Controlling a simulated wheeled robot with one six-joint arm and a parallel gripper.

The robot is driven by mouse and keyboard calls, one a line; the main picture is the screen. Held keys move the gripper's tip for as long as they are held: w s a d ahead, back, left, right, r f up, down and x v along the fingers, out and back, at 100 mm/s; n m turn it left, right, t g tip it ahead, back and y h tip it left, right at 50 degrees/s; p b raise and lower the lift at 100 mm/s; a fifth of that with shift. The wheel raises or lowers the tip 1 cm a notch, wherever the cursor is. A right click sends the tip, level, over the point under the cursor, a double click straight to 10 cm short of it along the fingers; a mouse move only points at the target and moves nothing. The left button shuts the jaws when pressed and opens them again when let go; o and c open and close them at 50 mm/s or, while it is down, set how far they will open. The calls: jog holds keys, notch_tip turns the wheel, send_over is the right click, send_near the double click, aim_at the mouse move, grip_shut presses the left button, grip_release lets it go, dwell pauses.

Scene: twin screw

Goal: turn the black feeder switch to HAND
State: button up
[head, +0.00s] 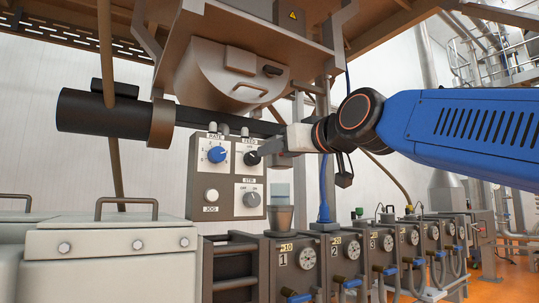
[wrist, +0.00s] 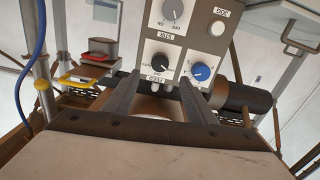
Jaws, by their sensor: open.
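The black feeder switch (head: 251,158) is a round knob on the upper right plate of the grey control box, under a label reading FEED. It also shows in the wrist view (wrist: 161,61), where the panel appears upside down. Small lettering surrounds it; I cannot read which position it points to. My gripper (head: 268,150) comes in from the right in the head view, its tips close to the knob. In the wrist view the open fingers (wrist: 158,88) straddle the line to the knob, with nothing between them. I cannot tell whether a finger touches it.
A blue RATE knob (head: 217,155) is beside the switch, a grey STIR knob (head: 251,199) below it, and a white JOG button (head: 212,195) lower left. A dark horizontal cylinder (head: 100,111) and bar run just above the box. A cup (head: 280,215) stands to the right.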

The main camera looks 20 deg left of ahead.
jog(key=v, duration=0.6)
jog(key=shift+f, duration=0.1)
dwell(0.4)
jog(key=d+f+m+g+h, duration=0.1)
jog(key=d+f+m+h, duration=0.25)
jog(key=d+f, duration=1.05)
jog(key=d+f+m+g+h, duration=0.15)
jog(key=d+f+h, duration=0.35)
jog(key=d+f, duration=0.85)
jog(key=s+d+f+m+g+h, duration=0.1)
jog(key=s+d+f, duration=0.3)
jog(key=f, duration=0.7)
jog(key=s+d+f+m+g+h, duration=0.2)
jog(key=s+d+f, duration=0.3)
jog(key=s+f, duration=0.3)
jog(key=s+d+f+m+g+h, duration=0.1)
jog(key=s+d+f, duration=0.4)
jog(key=f, duration=1.1)
jog(key=shift+s+d+m+h, duration=0.2)
jog(key=shift+s+m+h, duration=0.45)
jog(key=shift+m, duration=0.25)
